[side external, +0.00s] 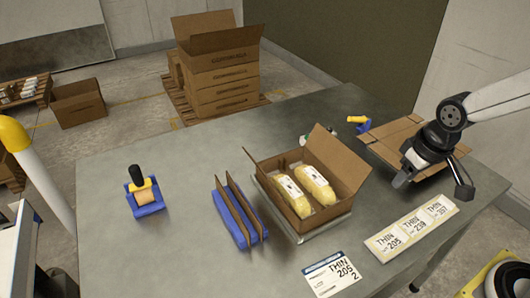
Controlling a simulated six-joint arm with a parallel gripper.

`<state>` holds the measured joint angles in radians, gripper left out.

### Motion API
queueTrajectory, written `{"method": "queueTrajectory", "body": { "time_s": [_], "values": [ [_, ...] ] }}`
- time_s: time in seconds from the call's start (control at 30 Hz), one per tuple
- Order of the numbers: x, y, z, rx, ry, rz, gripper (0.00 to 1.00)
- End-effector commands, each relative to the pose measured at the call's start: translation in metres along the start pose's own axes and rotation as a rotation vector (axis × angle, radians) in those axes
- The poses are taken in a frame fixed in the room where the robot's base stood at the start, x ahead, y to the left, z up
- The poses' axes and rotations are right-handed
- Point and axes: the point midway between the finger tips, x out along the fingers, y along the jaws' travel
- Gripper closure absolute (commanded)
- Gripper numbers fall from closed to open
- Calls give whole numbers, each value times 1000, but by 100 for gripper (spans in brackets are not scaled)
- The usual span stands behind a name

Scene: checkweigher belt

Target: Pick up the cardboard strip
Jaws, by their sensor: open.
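Two thin brown cardboard strips (233,199) stand on edge, side by side, in a blue holder (233,236) at the middle of the grey table. The holder is left of an open cardboard box. My gripper (412,174) is at the right, above a stack of flat cardboard, well apart from the strips and beyond the box from them. It is open; its fingers are small and partly hidden by the wrist. I cannot tell whether it touches the flat cardboard.
The open box (268,171) holds two yellow packs (317,185) on a pale platform. A tape dispenser (146,197) stands left, flat cardboard (389,137) and a blue-yellow tool (359,122) back right. Label cards (412,229) lie at front right. The table (150,255) is bare at front left.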

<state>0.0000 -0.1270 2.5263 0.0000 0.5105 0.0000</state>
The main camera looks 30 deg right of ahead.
Motion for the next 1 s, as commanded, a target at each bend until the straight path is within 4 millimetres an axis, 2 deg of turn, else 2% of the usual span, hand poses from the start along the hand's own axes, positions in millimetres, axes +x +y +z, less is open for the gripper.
{"method": "queueTrajectory", "body": {
  "time_s": [0.13, 0.57, 0.77, 1.0],
  "values": [
    [-12, 0, -3, 0, 3, 0, 51],
    [-13, -17, -43, -5, -12, -7, 51],
    [-13, -32, -72, -6, -20, -11, 51],
    [-9, -70, -127, -11, -35, -16, 51]
  ]
}}
